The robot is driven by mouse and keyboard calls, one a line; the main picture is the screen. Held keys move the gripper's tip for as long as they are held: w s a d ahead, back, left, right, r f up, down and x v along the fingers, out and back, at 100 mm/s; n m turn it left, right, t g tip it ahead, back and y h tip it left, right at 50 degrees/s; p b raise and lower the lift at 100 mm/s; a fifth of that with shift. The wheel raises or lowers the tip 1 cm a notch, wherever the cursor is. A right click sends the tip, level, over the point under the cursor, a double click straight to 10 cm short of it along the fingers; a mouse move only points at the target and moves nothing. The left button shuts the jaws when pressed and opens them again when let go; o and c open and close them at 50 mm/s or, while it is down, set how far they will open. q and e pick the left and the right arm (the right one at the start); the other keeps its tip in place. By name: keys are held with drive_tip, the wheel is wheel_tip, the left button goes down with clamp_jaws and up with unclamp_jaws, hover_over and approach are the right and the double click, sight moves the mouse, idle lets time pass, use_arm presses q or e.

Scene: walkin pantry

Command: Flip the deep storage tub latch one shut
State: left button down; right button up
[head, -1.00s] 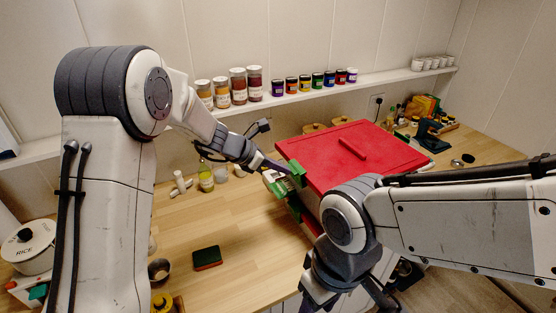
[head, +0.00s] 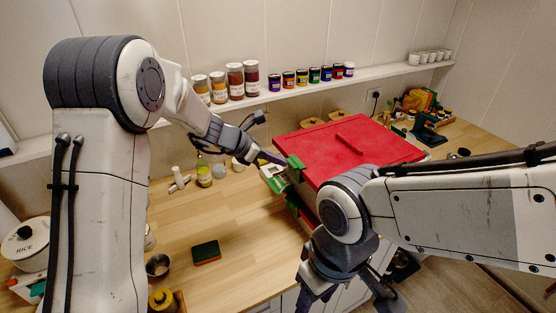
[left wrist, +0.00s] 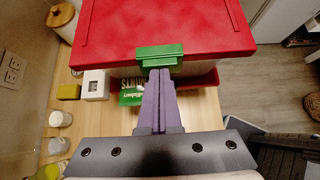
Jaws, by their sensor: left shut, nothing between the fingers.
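The deep storage tub has a flat red lid (head: 345,150) and stands on the wooden counter; the lid also fills the top of the left wrist view (left wrist: 160,28). A green latch (head: 294,168) sits at the lid's left edge; in the left wrist view the green latch (left wrist: 160,54) is at the lid's near edge. My left gripper (head: 278,161) is shut and empty, its purple fingertips at the latch. In the left wrist view the fingertips (left wrist: 159,72) are just below the latch, seemingly touching it. My right gripper (head: 312,300) hangs low in front of the counter, its fingers partly cut off.
A sponge (head: 206,252) and a metal cup (head: 158,266) are on the counter, whose middle is clear. Jars line the wall shelf (head: 290,93). My right arm crosses in front of the tub.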

use_arm(q)
drive_tip(key=a+f+b+v, duration=0.1)
drive_tip(key=b+v, duration=0.1)
drive_tip(key=v, duration=1.1)
drive_tip(key=shift+s+f, duration=0.15)
drive_tip(key=shift+s, duration=0.1)
use_arm(e)
drive_tip(key=shift+s+a+f, duration=0.15)
drive_tip(key=shift+a+f, duration=0.05)
drive_tip(key=shift+f, duration=0.4)
drive_tip(key=shift+s+a+f, duration=0.1)
drive_tip(key=shift+a+f, duration=0.1)
drive_tip(key=shift+f, duration=0.4)
use_arm(q)
drive_tip(key=shift+d, duration=0.1)
